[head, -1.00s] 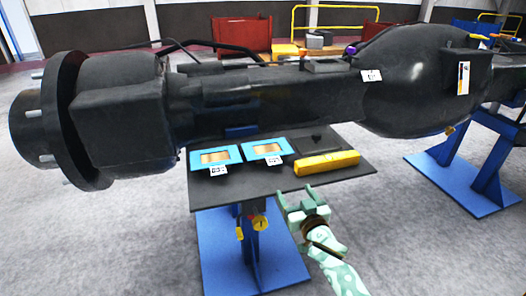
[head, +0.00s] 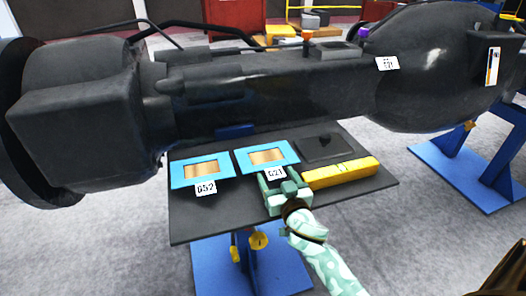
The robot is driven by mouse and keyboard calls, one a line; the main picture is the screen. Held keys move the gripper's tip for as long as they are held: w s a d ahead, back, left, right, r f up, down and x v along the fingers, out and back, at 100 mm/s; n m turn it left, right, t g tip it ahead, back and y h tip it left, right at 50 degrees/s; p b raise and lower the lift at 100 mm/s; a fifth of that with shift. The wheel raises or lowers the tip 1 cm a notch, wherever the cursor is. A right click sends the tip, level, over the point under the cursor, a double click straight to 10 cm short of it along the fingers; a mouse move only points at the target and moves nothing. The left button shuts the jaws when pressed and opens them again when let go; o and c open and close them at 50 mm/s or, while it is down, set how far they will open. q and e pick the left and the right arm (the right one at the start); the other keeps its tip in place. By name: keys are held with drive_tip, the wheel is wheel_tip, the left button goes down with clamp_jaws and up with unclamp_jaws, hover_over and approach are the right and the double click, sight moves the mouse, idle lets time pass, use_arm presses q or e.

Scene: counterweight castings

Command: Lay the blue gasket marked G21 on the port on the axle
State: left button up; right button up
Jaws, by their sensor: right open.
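The blue gasket marked G21 (head: 247,164) lies flat on the dark table, a blue frame around a copper-coloured middle, with its white tag at the near edge. My right gripper (head: 281,179) is open at the near right edge of this gasket, close to the tag; I cannot tell whether it touches. A second blue gasket, marked G52 (head: 179,175), lies to its left. The port seems to be the raised dark rectangular rim (head: 336,50) on top of the black axle (head: 265,95). A white tag (head: 387,63) is on the axle to its right. My left gripper is out of view.
A yellow bar (head: 341,173) lies just right of my right gripper. A black flat plate (head: 325,148) lies behind it. The axle spans above the back of the table (head: 225,218). A blue stand (head: 460,172) is at right. The table's front left is clear.

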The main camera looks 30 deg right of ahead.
drive_tip(key=shift+r, duration=0.1)
drive_tip(key=shift+s+a+r, duration=0.15)
drive_tip(key=shift+s+r, duration=0.05)
drive_tip(key=shift+s, duration=0.05)
drive_tip(key=shift+c, duration=0.6)
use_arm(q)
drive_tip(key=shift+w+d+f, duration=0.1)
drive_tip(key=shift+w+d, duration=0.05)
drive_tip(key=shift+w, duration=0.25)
use_arm(e)
drive_tip(key=c, duration=0.9)
drive_tip(key=shift+c, duration=0.2)
